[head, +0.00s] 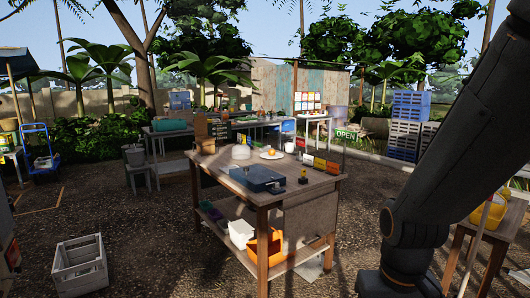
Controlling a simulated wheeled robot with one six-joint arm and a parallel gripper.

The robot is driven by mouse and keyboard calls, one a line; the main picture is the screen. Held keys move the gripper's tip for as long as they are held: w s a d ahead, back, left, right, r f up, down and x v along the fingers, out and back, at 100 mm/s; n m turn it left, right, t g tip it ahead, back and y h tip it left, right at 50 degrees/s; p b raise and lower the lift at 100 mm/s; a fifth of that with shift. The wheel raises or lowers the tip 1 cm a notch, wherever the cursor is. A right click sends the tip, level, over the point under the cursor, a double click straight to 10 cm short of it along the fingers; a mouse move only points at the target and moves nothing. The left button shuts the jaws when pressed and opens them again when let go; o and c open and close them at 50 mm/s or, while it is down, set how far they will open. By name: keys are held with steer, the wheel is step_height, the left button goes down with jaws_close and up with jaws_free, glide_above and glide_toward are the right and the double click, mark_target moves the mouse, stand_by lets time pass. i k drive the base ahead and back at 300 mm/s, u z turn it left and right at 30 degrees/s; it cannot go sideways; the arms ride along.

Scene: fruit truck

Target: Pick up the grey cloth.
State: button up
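A grey-brown sheet (312,230) hangs down from the near right edge of the wooden table (222,172) in the head view. It looks like cloth and may be the grey cloth, but I cannot tell for certain. Its upper edge is at the tabletop and its lower part reaches toward the lower shelf. My arm runs down the right side of the view, apart from the table. My gripper is out of view, so its relation to the sheet does not show.
An orange bin (268,246) and a white container (241,233) are on the lower shelf. A pale crate (80,266) stands on open gravel at left.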

mark_target(265, 148)
steer(key=z, duration=0.35)
steer(key=k, duration=0.45)
steer(key=z, duration=0.3)
steer(key=i, duration=0.2)
steer(key=u, duration=1.15)
steer(key=i, duration=1)
steer(key=u, duration=1.2)
steer(key=i, duration=3.5)
steer(key=z, duration=0.8)
steer(key=i, duration=1.05)
steer(key=z, duration=1.55)
steer(key=i, duration=0.75)
steer(key=z, duration=0.7)
